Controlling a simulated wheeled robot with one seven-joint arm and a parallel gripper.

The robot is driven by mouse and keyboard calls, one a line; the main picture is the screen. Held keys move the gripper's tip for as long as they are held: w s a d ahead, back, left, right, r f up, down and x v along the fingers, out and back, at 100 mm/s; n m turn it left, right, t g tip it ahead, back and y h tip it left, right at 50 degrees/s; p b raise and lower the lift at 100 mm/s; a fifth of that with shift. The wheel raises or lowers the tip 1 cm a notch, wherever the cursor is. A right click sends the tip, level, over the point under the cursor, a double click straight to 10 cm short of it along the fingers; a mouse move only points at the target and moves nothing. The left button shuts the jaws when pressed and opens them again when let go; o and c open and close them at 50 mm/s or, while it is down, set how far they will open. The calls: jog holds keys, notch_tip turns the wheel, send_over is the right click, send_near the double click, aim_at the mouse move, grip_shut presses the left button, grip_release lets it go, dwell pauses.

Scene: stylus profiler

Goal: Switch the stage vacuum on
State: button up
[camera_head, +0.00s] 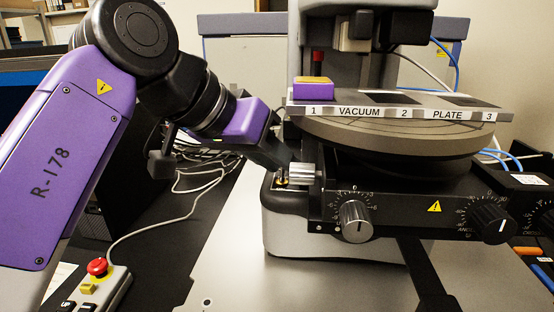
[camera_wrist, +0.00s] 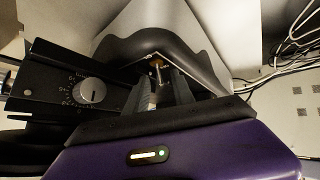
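The stage vacuum switch appears to be the small toggle with a brass-coloured base (camera_head: 282,178), low at the left end of the profiler's black front panel. In the wrist view the small metal lever (camera_wrist: 158,66) shows just beyond my fingertips. My gripper (camera_head: 280,162) reaches down from the upper left to beside the switch, partly covering it. In the wrist view my gripper (camera_wrist: 166,82) has its dark fingers apart, with the lever lined up with the gap. Contact with the lever and the lever's exact position cannot be told.
Dial knobs (camera_head: 356,221) and (camera_head: 493,224) are on the front panel. The round stage plate (camera_head: 390,135) overhangs, bearing a purple block (camera_head: 313,89). A red emergency button (camera_head: 97,267) and loose cables lie at left.

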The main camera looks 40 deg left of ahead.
grip_shut()
